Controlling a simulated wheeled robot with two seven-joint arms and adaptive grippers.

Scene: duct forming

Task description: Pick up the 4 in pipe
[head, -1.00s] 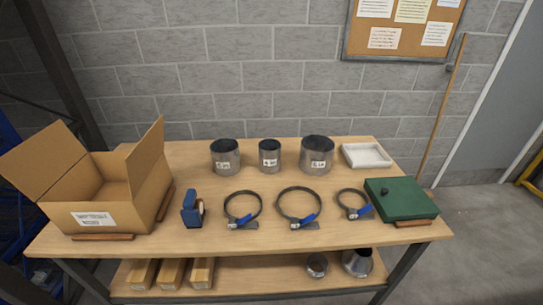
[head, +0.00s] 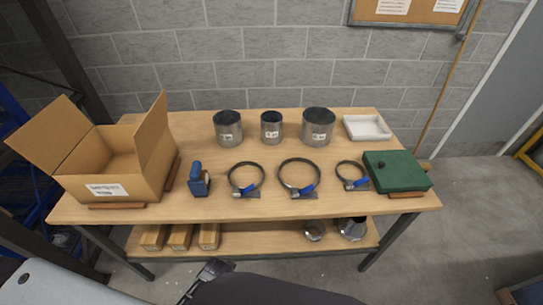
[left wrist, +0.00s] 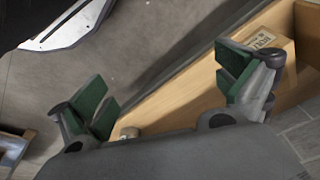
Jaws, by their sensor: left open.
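Three grey metal pipes stand upright in a row at the back of the table. The middle and narrowest one, the 4 in pipe (head: 271,128), has a small white label whose print is too small to read clearly now. A wider pipe (head: 228,128) stands to its left and the widest pipe (head: 318,127) to its right. My left gripper (left wrist: 165,85) is open and empty, its green-padded fingers wide apart. In the head view it shows at the bottom edge (head: 205,281), low in front of the table and far from the pipes. My right gripper is not in view.
On the table (head: 150,208) are an open cardboard box (head: 95,190), a blue tool (head: 199,181), three ring clamps (head: 299,175), a white tray (head: 367,128) and a green case (head: 397,171). The lower shelf (head: 265,240) holds long tan blocks and two metal parts.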

